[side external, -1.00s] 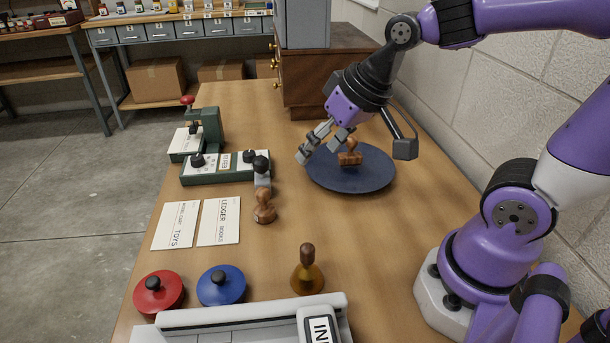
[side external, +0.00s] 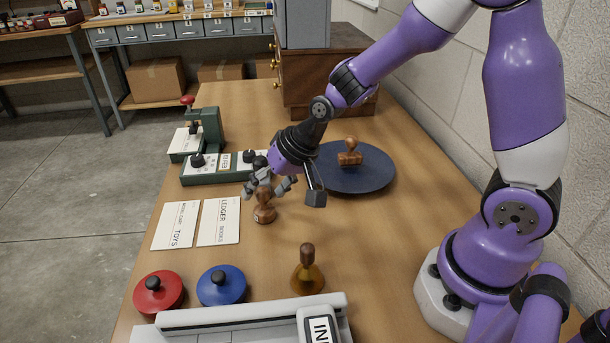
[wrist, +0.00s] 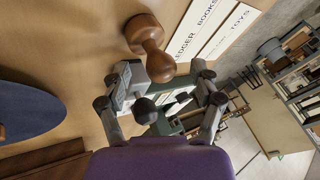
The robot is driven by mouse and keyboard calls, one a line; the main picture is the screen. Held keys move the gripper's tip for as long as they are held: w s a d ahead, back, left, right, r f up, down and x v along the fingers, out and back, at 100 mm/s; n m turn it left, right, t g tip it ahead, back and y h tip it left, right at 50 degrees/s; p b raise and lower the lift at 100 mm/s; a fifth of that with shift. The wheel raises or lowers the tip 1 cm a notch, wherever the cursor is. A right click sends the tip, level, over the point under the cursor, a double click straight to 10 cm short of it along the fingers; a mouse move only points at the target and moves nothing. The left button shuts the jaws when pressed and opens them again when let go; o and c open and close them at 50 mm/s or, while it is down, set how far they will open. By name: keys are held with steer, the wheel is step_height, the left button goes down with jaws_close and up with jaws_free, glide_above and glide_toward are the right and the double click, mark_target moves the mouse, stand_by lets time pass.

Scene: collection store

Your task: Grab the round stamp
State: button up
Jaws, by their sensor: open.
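A round brown wooden stamp (side external: 265,213) stands on the table beside the ledger card. In the wrist view the stamp (wrist: 148,42) shows just past the fingertips, with one end between them. My gripper (side external: 270,186) is open and empty just above the stamp and partly hides its top in the side view. The open fingers also show in the wrist view (wrist: 165,72). Whether they touch the stamp cannot be told. Another wooden stamp with a blocky base (side external: 350,155) stands on the dark blue round plate (side external: 375,180).
A green stand with dark knobs (side external: 215,177) is just behind the gripper. Two label cards (side external: 219,222) lie to the left. A brass cone with a wooden handle (side external: 307,275), a blue lidded tin (side external: 221,288) and a red one (side external: 158,293) stand nearer.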

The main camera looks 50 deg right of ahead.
steer(key=shift+x, duration=1)
jaws_close()
steer(key=shift+s, duration=0.1)
